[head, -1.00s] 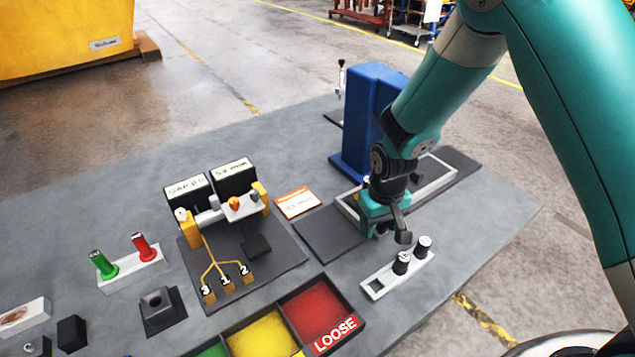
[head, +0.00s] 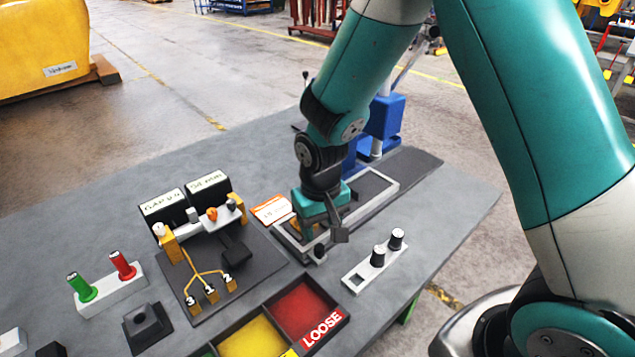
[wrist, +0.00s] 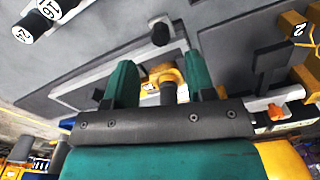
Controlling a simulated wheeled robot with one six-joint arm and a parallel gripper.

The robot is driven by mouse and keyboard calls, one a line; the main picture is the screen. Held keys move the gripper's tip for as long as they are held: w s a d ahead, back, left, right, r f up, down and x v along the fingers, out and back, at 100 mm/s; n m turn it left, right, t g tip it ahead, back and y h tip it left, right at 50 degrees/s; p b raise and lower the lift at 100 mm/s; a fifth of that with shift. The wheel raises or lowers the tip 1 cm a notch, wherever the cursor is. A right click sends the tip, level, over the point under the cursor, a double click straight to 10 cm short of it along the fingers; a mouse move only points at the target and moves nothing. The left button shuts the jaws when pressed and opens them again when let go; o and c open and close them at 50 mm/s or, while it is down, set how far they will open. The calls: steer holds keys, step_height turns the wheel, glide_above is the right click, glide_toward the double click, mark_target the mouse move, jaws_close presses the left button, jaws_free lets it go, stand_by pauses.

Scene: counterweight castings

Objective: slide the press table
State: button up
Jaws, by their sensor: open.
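The press table (head: 384,203) is a light-rimmed grey frame on a dark track (head: 420,163). It lies at the track's near left end, leaving bare track at the far right. The blue press (head: 385,118) stands behind, partly hidden by my arm. My gripper (head: 318,228) is low over the table's near left end. In the wrist view its green fingers (wrist: 160,64) stand apart, on either side of a yellow part (wrist: 166,73) with a dark post. I cannot tell whether they touch it. A black knob (wrist: 160,34) lies just beyond the fingers.
A pale holder with two black cylinders (head: 356,281) sits close to the right. A dark fixture plate (head: 262,283) with yellow brackets and an orange-edged card (head: 271,210) lie left. Coloured bins (head: 303,307) are in front. The counter's right side is clear.

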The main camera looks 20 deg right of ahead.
step_height(320, 180, up, 11)
steer(key=b, duration=0.1)
stand_by(0.6)
